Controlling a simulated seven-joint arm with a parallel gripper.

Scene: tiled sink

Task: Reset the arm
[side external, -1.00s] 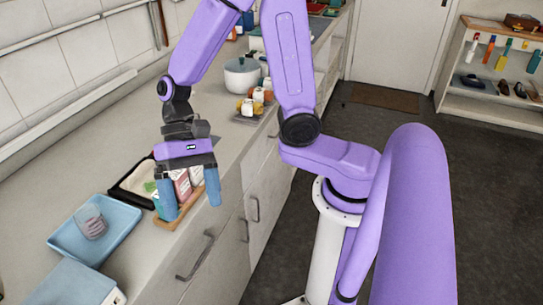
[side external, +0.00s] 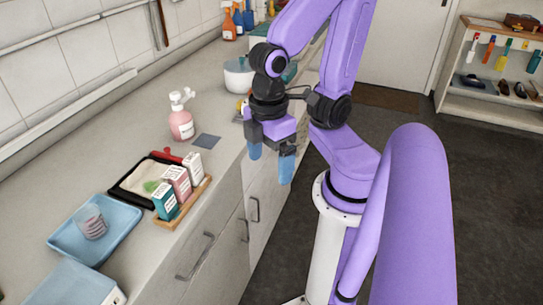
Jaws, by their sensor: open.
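My gripper (side external: 270,166) is open and empty, with its two blue fingers pointing down. It hangs in the air by the counter's front edge, to the right of the pink pump bottle and above the drawer fronts. My purple arm is folded back close to its base. Nothing is between the fingers.
On the counter (side external: 222,182) are a pink pump bottle (side external: 181,124), a grey square (side external: 206,141), small cartons on a wooden tray (side external: 196,196), a black-rimmed tray (side external: 134,197), a blue tray (side external: 122,230) with a cup (side external: 90,222), and a white pot (side external: 240,78). The floor (side external: 420,130) is clear.

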